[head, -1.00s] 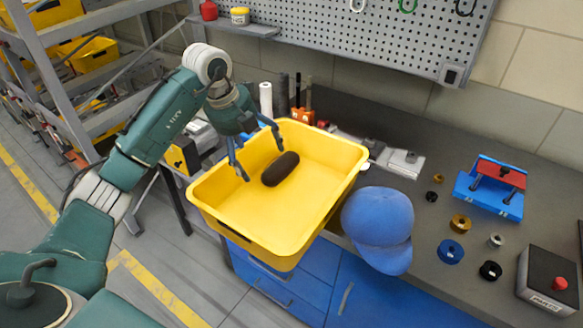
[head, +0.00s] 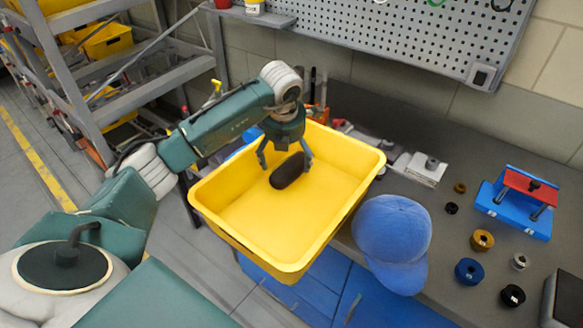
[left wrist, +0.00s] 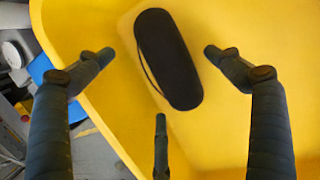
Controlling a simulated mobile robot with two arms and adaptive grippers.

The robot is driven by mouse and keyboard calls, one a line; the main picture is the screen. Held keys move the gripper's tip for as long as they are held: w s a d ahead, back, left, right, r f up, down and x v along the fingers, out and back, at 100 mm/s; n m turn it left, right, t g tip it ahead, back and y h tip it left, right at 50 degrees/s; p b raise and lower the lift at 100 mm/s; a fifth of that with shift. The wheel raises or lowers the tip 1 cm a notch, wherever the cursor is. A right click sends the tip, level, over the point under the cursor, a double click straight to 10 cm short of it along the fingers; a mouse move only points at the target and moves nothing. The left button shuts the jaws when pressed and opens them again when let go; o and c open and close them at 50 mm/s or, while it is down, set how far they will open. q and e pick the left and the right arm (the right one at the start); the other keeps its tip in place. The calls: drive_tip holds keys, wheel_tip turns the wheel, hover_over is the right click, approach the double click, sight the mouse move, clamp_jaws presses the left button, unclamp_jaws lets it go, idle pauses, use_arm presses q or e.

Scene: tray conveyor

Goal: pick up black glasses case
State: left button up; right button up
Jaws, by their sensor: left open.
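The black glasses case (head: 288,171) lies in the yellow tray (head: 240,243), toward its back left part. In the left wrist view the case (left wrist: 168,60) shows as a dark rounded oblong, slightly tilted, on the yellow floor of the tray (left wrist: 225,128). My left gripper (head: 286,166) is open over the case. In the left wrist view its fingers (left wrist: 157,62) stand on either side of the case, apart from it, with a third finger below. My right gripper is not in view.
A blue cap (head: 392,240) sits right of the tray. A blue fixture with a red top (head: 516,203) and several small rings and knobs lie on the dark bench (head: 430,123). A grey shelf rack (head: 130,98) stands at the left. The tray walls surround the case.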

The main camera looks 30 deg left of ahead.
sight(287, 164)
use_arm(q)
drive_tip(key=x, duration=0.1)
drive_tip(key=p+x, duration=0.1)
drive_tip(key=x, duration=0.1)
drive_tip(key=shift+s+d+f, duration=0.1)
drive_tip(key=shift+s+f, duration=0.1)
drive_tip(key=shift+s, duration=0.05)
drive_tip(key=shift+w+f, duration=0.15)
drive_tip(key=shift+f, duration=0.2)
drive_tip(key=c, duration=1.3)
drive_tip(key=shift+r, duration=0.2)
